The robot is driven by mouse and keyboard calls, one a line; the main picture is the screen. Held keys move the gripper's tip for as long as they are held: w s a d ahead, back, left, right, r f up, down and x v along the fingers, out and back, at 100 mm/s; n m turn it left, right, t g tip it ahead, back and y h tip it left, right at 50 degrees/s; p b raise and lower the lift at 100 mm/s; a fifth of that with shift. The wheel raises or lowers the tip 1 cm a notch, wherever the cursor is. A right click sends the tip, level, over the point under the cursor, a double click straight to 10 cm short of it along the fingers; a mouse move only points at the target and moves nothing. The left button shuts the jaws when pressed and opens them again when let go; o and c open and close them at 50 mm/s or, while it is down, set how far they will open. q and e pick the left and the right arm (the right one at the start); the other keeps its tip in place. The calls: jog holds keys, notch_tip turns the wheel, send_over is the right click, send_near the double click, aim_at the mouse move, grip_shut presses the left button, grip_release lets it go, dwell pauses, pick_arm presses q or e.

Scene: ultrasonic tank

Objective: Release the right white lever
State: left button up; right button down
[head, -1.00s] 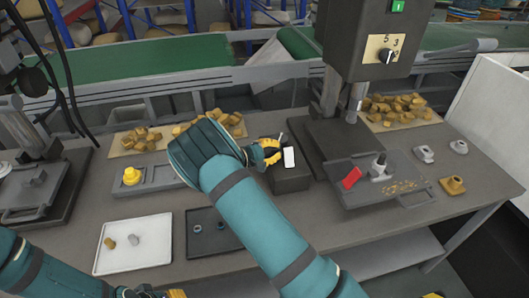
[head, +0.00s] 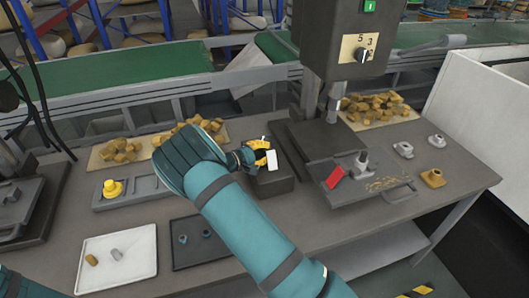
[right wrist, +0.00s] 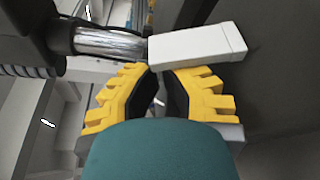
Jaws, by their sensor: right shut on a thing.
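The right white lever (head: 271,163) shows as a small white block above a dark box on the table, at the centre of the head view. In the right wrist view the lever (right wrist: 198,45) is a white bar attached to a shiny metal cylinder. My right gripper (head: 263,150) is shut on the lever. Its yellow fingers (right wrist: 157,72) are at the lever's near side, and the exact contact is hard to see. My left gripper is out of view.
A drill press (head: 335,45) with a red block (head: 335,177) on its plate stands right of the lever. Brown pieces (head: 375,102) lie behind.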

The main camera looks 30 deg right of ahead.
aim_at(267, 152)
jog(key=m+b, duration=0.1)
jog(key=s+m+h+b, duration=0.1)
jog(key=b, duration=0.1)
jog(key=s+r+m+b, duration=0.1)
jog(key=shift+a+m+t, duration=0.25)
jog(key=shift+m+t, duration=0.05)
jog(key=shift+s+a+r+m+h+b, duration=0.15)
jog(key=shift+s+m+h+b, duration=0.15)
jog(key=shift+m+b, duration=0.3)
jog(key=shift+s+r+m+h+b, duration=0.2)
jog(key=shift+s+m+b, duration=0.1)
jog(key=shift+m+b, duration=0.25)
jog(key=shift+r, duration=0.1)
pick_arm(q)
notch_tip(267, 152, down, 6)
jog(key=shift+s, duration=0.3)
